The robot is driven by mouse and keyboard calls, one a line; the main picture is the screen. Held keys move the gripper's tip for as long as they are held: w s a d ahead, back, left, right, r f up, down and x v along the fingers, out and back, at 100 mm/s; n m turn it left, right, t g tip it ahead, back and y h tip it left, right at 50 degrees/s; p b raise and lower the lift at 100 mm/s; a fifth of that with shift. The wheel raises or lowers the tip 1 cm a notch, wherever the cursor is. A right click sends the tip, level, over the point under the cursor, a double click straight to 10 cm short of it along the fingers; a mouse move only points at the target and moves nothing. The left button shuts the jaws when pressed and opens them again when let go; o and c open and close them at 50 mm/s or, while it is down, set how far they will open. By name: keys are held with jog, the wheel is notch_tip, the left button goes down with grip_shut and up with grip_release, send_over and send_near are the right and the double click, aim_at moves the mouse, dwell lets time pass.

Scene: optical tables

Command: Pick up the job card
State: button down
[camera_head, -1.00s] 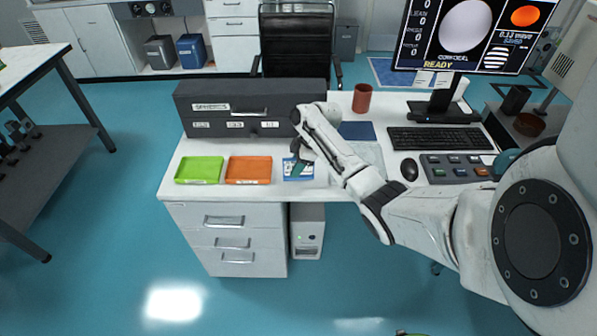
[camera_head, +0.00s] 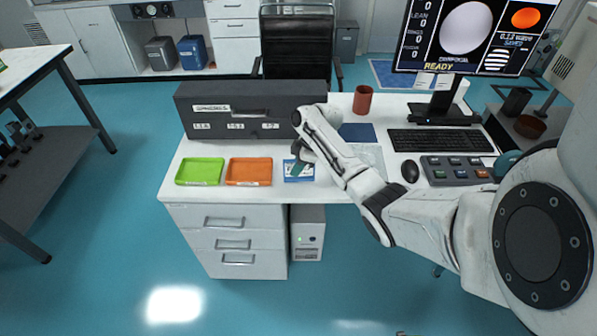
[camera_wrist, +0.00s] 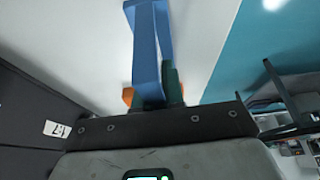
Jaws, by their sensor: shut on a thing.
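The job card (camera_head: 291,178), blue and white, is at the front of the white desk, to the right of the orange tray. My gripper (camera_head: 301,166) is over it, with a teal finger across its face, and hides part of it. In the wrist view, a blue piece of the card (camera_wrist: 147,60) stands up between the jaws. My gripper (camera_wrist: 160,92) is shut on it there. I cannot tell whether the card still touches the desk top.
A green tray (camera_head: 200,171) and an orange tray (camera_head: 249,171) lie left of the card. A dark drawer box (camera_head: 250,108) stands behind. Keyboard (camera_head: 440,140), mouse (camera_head: 410,171) and button panel (camera_head: 459,169) are to the right. A red-brown cup (camera_head: 362,99) stands at the back.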

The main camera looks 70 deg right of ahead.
jog(key=shift+r, duration=0.15)
jog(key=shift+r, duration=0.55)
jog(key=s+a+r+p, duration=0.3)
jog(key=s+a+r, duration=0.5)
jog(key=s+r, duration=0.3)
jog(key=shift+a+r+p, duration=0.25)
jog(key=shift+r+p, duration=0.1)
jog(key=shift+r, duration=0.25)
